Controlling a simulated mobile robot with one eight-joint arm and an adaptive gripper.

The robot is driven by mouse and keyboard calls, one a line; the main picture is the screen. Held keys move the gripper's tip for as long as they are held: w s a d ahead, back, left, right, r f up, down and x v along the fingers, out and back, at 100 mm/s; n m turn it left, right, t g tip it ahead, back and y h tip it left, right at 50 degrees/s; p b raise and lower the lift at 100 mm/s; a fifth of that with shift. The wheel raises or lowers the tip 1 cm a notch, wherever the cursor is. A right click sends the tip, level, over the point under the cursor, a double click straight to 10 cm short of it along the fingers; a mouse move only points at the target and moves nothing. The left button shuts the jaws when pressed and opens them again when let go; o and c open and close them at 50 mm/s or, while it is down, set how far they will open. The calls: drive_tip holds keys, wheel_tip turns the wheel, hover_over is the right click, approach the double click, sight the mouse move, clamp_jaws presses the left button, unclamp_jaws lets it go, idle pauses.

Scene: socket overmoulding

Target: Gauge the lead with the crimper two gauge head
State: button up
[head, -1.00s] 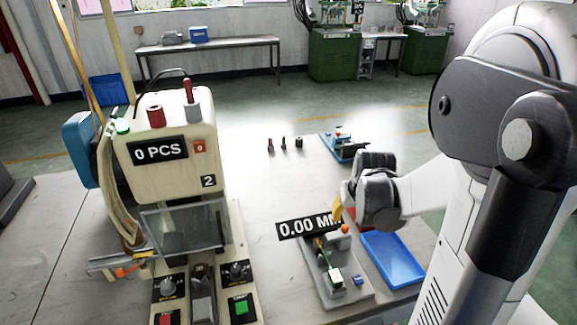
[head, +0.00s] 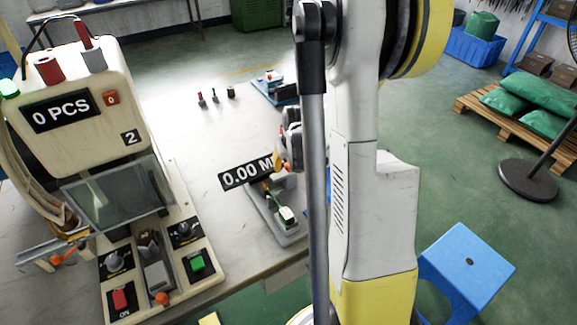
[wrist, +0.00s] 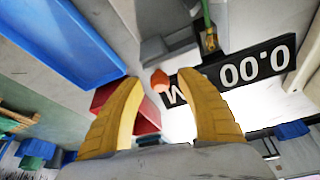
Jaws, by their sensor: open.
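The gauge head (head: 262,210) is a grey block on the bench, right of the crimper marked 2 (head: 75,100). Its display (head: 245,172) reads 0.00, its end hidden by my gripper. A green strand with a pale end piece (head: 287,214) lies along the gauge head; it looks like the lead. In the wrist view, a green strand (wrist: 207,15) ends at a brass-coloured tip. My gripper (wrist: 160,78) is open, with its yellow fingers apart. An orange knob (wrist: 158,80) shows between the fingertips; I see no contact. In the head view my arm partly hides the gripper.
Several small pieces (head: 215,95) and another blue-based fixture (head: 275,90) stand farther back. A blue stool (head: 467,265) is on the floor at right.

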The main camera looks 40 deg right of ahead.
sight(276, 176)
clamp_jaws()
drive_tip(key=shift+w+a, duration=0.25)
drive_tip(key=shift+a, duration=0.85)
drive_tip(key=shift+w+a, duration=0.25)
drive_tip(key=shift+a, duration=0.85)
unclamp_jaws()
drive_tip(key=shift+a, duration=0.15)
drive_tip(key=shift+r, duration=0.1)
